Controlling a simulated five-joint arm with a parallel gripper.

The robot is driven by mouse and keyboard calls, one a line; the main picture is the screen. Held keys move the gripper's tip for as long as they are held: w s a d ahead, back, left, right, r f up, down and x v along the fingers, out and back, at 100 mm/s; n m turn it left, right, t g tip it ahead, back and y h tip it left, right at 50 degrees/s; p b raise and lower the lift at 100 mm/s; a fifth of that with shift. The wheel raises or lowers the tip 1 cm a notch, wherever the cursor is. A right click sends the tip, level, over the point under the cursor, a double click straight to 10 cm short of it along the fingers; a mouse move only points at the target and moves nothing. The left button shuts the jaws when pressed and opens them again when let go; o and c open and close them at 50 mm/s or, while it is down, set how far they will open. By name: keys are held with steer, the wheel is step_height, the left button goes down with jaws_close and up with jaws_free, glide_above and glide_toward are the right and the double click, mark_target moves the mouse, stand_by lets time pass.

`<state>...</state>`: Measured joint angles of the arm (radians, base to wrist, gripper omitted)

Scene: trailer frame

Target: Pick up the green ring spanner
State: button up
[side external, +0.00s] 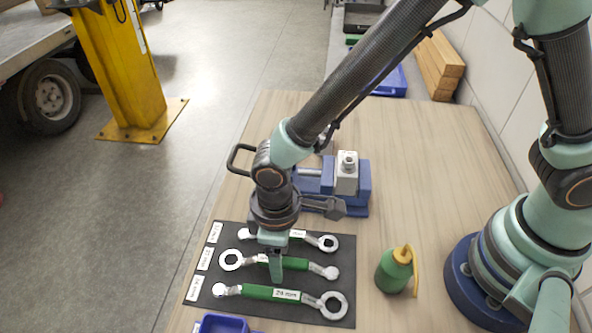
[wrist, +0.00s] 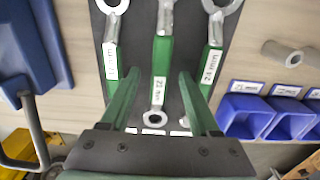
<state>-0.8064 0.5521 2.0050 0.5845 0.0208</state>
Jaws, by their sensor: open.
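Three ring spanners with green handles lie side by side on a dark mat (side external: 345,300). The front one (side external: 258,292), labelled 24 mm, also shows at right in the wrist view (wrist: 212,62). The middle spanner (side external: 297,264) shows between my fingers in the wrist view (wrist: 161,65), its label reading about 22 mm. The back spanner (side external: 298,234) is at left in the wrist view (wrist: 112,55). My gripper (side external: 275,277) is open and points down over the middle spanner; it also shows in the wrist view (wrist: 160,80). Whether the fingers touch anything cannot be told.
A blue vise (side external: 361,190) stands just behind the mat. A green bottle with a yellow top (side external: 394,270) stands right of the mat. A blue bin (side external: 222,324) is at the front edge; several blue bins (wrist: 245,115) show in the wrist view. The table's back right is clear.

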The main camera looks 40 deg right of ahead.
jaws_close()
stand_by(1.4)
